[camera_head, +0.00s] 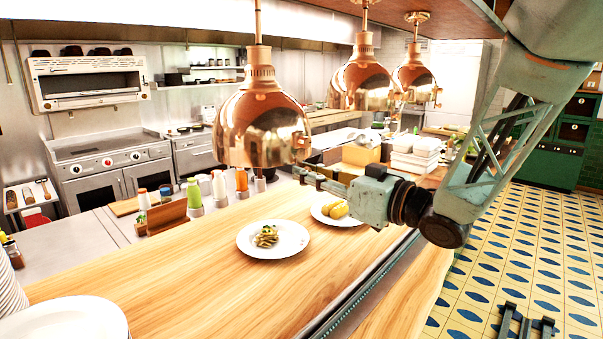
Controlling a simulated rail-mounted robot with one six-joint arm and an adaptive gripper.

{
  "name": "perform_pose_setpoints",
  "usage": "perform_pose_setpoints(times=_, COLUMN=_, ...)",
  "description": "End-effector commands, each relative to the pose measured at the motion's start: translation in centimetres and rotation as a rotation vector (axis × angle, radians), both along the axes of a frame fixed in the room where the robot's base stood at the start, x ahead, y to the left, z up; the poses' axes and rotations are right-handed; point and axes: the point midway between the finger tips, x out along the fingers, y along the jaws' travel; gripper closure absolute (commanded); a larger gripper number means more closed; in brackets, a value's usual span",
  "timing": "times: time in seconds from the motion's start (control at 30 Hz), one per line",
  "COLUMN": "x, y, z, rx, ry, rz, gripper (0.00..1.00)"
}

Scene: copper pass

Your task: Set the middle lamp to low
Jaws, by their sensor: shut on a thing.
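Three copper dome lamps hang in a row over the wooden counter: a large near one (262,125), the middle one (362,85) and a smaller far one (415,80). Small fittings show on the right sides of the middle and far lamps. My gripper (302,174) reaches in from the right, pointing left. Its fingertips appear just below the near lamp's lower right rim, below and left of the middle lamp. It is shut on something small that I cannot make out. Whether it touches a lamp is unclear.
On the wooden counter (190,275) stand a plate of pasta (255,250) and another plate of food (320,216), below my gripper. Bottles (194,192) line the back edge. White plates (65,320) are stacked front left.

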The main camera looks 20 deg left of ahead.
Motion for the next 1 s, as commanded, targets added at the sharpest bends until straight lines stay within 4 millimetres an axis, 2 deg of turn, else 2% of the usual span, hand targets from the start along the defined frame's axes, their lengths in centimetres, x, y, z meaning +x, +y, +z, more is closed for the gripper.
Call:
perform_pose_setpoints(times=0.33, x=-0.06, y=-0.06, z=-0.74, rx=-0.007, ry=0.009, rz=0.002, gripper=1.00)
perform_pose_setpoints(times=0.37, x=-0.06, y=-0.06, z=-0.76, rx=-0.007, ry=0.009, rz=0.002, gripper=0.83)
perform_pose_setpoints(times=0.5, x=-0.03, y=-0.06, z=-0.63, rx=-0.005, ry=0.007, rz=0.002, gripper=0.71)
perform_pose_setpoints(times=1.0, x=-0.11, y=-0.52, z=-0.39, rx=-0.004, ry=0.004, rz=0.001, gripper=0.71)
